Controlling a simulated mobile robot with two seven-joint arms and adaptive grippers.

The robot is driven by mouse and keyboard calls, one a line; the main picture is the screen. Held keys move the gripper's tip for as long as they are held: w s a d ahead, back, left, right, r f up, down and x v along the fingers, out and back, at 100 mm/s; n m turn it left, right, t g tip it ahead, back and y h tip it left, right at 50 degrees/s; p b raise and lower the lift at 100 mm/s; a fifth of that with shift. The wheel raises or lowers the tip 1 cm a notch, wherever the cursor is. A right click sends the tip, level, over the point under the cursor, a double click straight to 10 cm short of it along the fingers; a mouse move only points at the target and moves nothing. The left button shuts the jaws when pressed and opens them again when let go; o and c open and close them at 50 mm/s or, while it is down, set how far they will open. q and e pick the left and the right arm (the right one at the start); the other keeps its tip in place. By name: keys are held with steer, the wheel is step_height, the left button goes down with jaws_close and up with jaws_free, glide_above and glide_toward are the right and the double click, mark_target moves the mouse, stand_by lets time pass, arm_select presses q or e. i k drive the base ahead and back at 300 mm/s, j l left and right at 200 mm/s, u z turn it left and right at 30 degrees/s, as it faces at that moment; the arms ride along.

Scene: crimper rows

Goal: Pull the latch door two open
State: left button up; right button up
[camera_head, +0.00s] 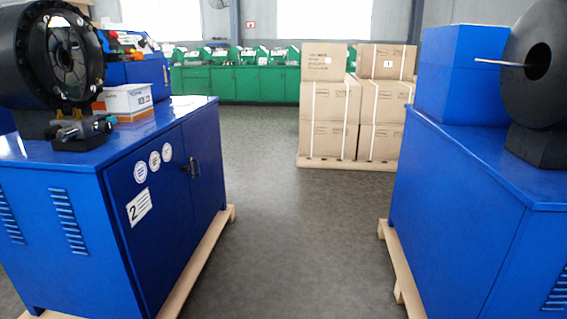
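The blue cabinet on the left has a door (160,235) on its aisle-facing side, marked with a white label (138,207) bearing a large 2. A dark latch handle (187,168) sits near the upper right edge of this door, by the seam with the neighbouring panel (205,165). The door looks closed and flush with the cabinet side. Several round stickers (154,160) are in a row near its top edge. Neither of my grippers shows in the head view.
A black crimping head (60,55) and a white box (124,100) stand on the left cabinet. Another blue machine (455,195) stands on the right. Both rest on wooden skids. Grey floor (290,230) between them is clear. Stacked cartons (328,118) and green cabinets (235,83) are behind.

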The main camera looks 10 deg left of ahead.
mark_target(201, 132)
steer(key=i, duration=0.85)
steer(key=i+l+u, duration=0.15)
steer(key=i, duration=0.7)
steer(key=i+u, duration=0.4)
steer(key=i+l+u, duration=0.2)
steer(key=u, duration=0.2)
steer(key=i+l+u, duration=0.25)
steer(key=u, duration=0.2)
steer(key=i+l, duration=0.05)
